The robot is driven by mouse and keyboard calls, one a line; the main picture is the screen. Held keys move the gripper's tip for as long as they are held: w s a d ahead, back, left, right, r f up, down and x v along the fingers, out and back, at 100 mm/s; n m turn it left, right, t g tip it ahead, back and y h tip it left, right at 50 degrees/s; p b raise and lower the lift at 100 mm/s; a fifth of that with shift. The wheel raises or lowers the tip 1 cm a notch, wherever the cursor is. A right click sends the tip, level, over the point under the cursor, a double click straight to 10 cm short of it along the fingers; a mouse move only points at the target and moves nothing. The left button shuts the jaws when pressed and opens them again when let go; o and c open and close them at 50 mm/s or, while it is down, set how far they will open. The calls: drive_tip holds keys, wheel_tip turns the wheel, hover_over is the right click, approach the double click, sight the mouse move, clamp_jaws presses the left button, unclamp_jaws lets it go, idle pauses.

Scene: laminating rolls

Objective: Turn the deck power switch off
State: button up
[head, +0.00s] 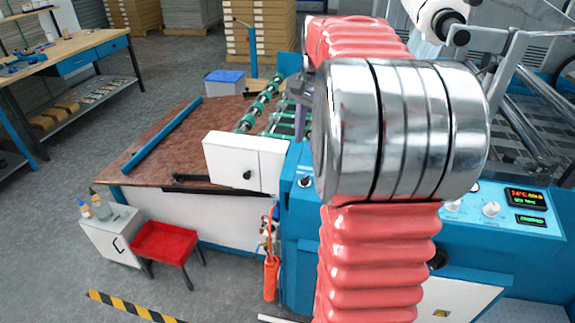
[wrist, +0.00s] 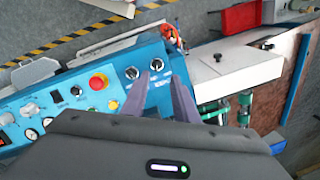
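A blue control panel (wrist: 60,92) fills the left of the wrist view. Two dark rotary switches with pale rims sit at its right end: one (wrist: 131,72) near my left fingertip and one (wrist: 156,65) just beyond the gap between the fingers. Their labels are too small to read, so I cannot tell which is the deck power switch. My gripper (wrist: 158,82) is open and empty, its two purple-grey fingers apart over the panel. In the head view my gripper (head: 300,92) is partly hidden by my arm; one dark switch (head: 305,181) shows below it.
A red mushroom button (wrist: 98,81) and further knobs (wrist: 30,109) lie left of the switches. A white box (head: 247,162) and green rollers (head: 262,103) stand beside the panel. A lit display (head: 526,197) sits at the right.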

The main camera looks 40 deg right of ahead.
sight(305, 178)
drive_tip(key=shift+d+f+m, duration=0.2)
drive_tip(key=shift+d+m, duration=0.2)
drive_tip(key=shift+d, duration=0.55)
drive_tip(key=shift+f, duration=0.15)
drive_tip(key=f, duration=0.4)
drive_tip(key=w+f, duration=0.1)
drive_tip(key=f, duration=0.8)
drive_tip(key=shift+w+a+f, duration=0.15)
drive_tip(key=shift+w+f, duration=0.05)
drive_tip(key=shift+c, duration=0.4)
